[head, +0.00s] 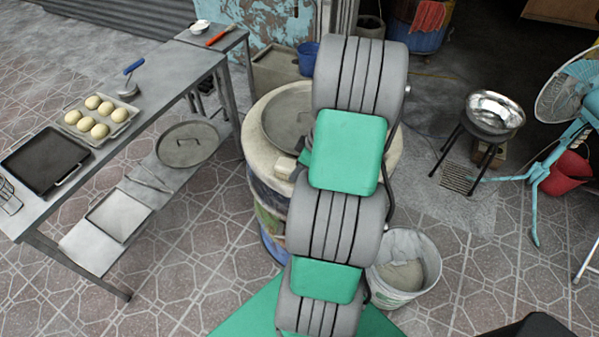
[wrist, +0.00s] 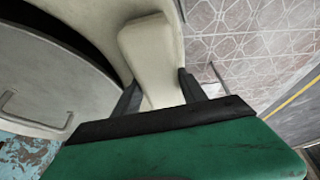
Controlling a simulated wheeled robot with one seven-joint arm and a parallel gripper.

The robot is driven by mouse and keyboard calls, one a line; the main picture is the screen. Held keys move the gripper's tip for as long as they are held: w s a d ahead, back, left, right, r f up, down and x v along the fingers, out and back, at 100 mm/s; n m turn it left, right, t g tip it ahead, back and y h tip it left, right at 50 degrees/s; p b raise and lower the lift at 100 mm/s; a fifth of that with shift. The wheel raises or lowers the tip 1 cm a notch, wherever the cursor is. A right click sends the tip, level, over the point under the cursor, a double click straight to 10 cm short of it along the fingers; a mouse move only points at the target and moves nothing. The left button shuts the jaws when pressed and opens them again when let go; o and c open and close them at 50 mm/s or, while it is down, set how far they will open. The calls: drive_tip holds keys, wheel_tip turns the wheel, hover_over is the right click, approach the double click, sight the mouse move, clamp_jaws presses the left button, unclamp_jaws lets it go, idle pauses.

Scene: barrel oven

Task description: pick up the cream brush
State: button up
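A cream, block-like piece with a narrower near end (wrist: 152,50), which looks like the cream brush, shows in the wrist view at the barrel oven's rim. A small cream block also shows in the head view (head: 285,167) on the oven's front left rim, beside my arm. My gripper (wrist: 160,88) has one dark finger on each side of the narrower end. The fingers lie close against its sides, but I cannot tell whether they press on it. The near end is hidden by my gripper's body. In the head view my arm hides the gripper.
The barrel oven (head: 264,178) has a round metal lid (head: 288,118); its handle (wrist: 10,100) shows in the wrist view. A metal table (head: 165,85) with a bun tray (head: 72,128) stands left. A white bucket (head: 428,262) stands right of the oven. A red brush (head: 220,36) lies on the far side table.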

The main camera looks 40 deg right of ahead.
drive_tip(key=c, duration=0.9)
drive_tip(key=shift+r+p, duration=0.4)
drive_tip(key=shift+p, duration=0.2)
drive_tip(key=shift+w+d+r+b, duration=0.1)
drive_tip(key=shift+r+b, duration=0.25)
drive_tip(key=shift+b, duration=0.3)
drive_tip(key=shift+r+b, duration=0.55)
drive_tip(key=shift+r, duration=0.35)
drive_tip(key=s+r, duration=0.2)
drive_tip(key=s+d+r, duration=0.1)
drive_tip(key=s+r, duration=0.1)
drive_tip(key=r, duration=0.1)
drive_tip(key=shift+d+b, duration=0.15)
drive_tip(key=shift+b, duration=0.25)
drive_tip(key=s+d+r, duration=0.1)
drive_tip(key=s, duration=0.2)
drive_tip(key=s+r+b, duration=0.1)
drive_tip(key=s+r, duration=0.1)
drive_tip(key=s, duration=0.1)
drive_tip(key=s+d+r, duration=0.1)
drive_tip(key=s+r, duration=0.1)
drive_tip(key=s, duration=0.1)
drive_tip(key=shift+s+d+r+b, duration=0.1)
drive_tip(key=shift+s+d+b, duration=0.15)
drive_tip(key=shift+d+b, duration=0.1)
